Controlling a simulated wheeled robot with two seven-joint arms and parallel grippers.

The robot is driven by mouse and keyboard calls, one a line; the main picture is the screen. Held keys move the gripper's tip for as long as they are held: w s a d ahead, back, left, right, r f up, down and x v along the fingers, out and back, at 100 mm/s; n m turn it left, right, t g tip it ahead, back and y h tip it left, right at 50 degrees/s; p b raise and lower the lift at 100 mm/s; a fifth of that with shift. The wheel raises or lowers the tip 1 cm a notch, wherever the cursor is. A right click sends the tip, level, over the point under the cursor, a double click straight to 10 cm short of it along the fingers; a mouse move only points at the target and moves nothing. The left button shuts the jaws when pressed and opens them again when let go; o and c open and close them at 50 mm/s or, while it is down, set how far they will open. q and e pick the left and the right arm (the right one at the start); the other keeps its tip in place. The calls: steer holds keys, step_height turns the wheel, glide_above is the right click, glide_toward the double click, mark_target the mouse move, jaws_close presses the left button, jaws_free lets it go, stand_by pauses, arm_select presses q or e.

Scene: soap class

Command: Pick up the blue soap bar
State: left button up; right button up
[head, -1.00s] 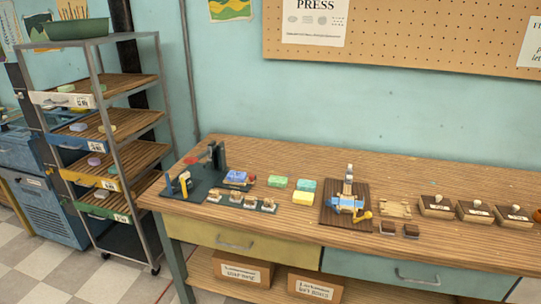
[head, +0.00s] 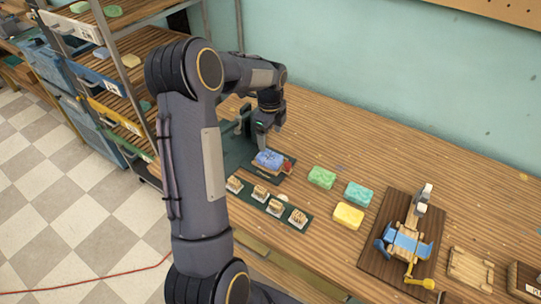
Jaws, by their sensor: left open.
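The blue soap bar (head: 269,158) lies on a dark green base on the wooden bench, left of the other soaps. My left gripper (head: 263,146) points down just above and behind the bar, with its jaws open. I cannot tell whether a fingertip touches the bar. Part of the bar's far side is hidden by the gripper. My right gripper is not in view.
Green (head: 321,177), teal (head: 359,194) and yellow (head: 348,216) soaps lie to the right. A dark strip holds several stamps (head: 275,207) in front. A wooden board (head: 376,245) bears a blue device. A shelf rack (head: 107,57) stands at the left.

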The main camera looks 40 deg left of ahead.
mark_target(268, 156)
arm_select(q)
steer(key=shift+a+f, duration=0.15)
steer(key=shift+f, duration=0.35)
steer(key=f, duration=0.2)
steer(key=f+p, duration=0.1)
steer(key=f, duration=0.1)
steer(key=s+f+p, duration=0.1)
steer(key=f, duration=0.1)
steer(key=shift+f, duration=0.5)
steer(key=c, duration=1.1)
steer(key=shift+r, duration=0.15)
